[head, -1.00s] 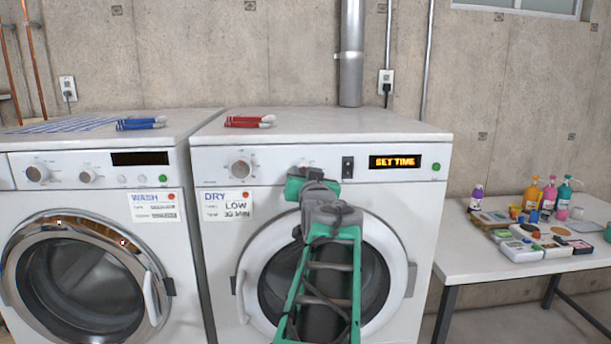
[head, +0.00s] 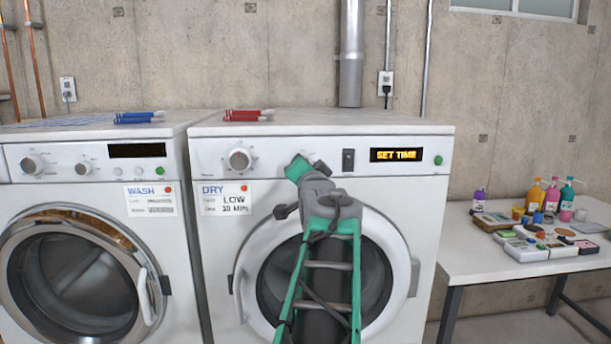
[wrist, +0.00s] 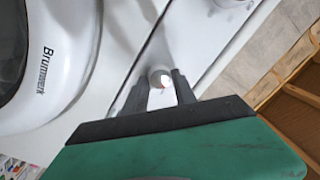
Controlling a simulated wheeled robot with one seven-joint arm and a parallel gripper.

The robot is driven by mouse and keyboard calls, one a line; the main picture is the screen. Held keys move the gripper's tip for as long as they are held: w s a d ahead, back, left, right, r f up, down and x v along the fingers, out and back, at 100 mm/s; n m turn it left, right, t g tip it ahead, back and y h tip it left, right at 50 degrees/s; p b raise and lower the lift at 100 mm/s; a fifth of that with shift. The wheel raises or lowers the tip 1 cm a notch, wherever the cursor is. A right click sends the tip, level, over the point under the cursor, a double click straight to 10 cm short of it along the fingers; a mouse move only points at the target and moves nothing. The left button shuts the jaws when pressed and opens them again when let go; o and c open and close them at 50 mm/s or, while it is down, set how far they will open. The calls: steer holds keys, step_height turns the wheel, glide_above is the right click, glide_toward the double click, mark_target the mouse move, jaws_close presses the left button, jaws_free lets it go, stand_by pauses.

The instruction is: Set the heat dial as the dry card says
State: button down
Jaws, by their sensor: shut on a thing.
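The dry card (head: 226,198) is on the dryer front, upper left of the door. It reads DRY, LOW and what looks like 30 MIN; its small row labels are blurred. My gripper (wrist: 160,84) is at the dryer's control panel (head: 210,155), right of the large dial (head: 239,160). In the wrist view its two dark fingers are shut on a small round pale dial (wrist: 159,75). In the head view my gripper hides that dial. I cannot read its markings or setting. The dryer display (head: 396,155) shows SET TIME.
A dark rocker switch (head: 348,161) is just right of my gripper, and a green button (head: 439,160) is at the panel's right end. Red markers (head: 248,115) lie on the dryer top. The washer (head: 90,230) stands left; a table (head: 470,262) with bottles stands right.

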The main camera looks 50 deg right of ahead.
steer(key=shift+m+b, duration=0.5)
steer(key=shift+m, duration=0.6)
steer(key=c, duration=1)
jaws_free()
steer(key=b+v, duration=0.1)
steer(key=v, duration=0.6)
steer(key=shift+s+a+f, duration=0.1)
steer(key=shift+s+a, duration=0.1)
steer(key=shift+a, duration=0.1)
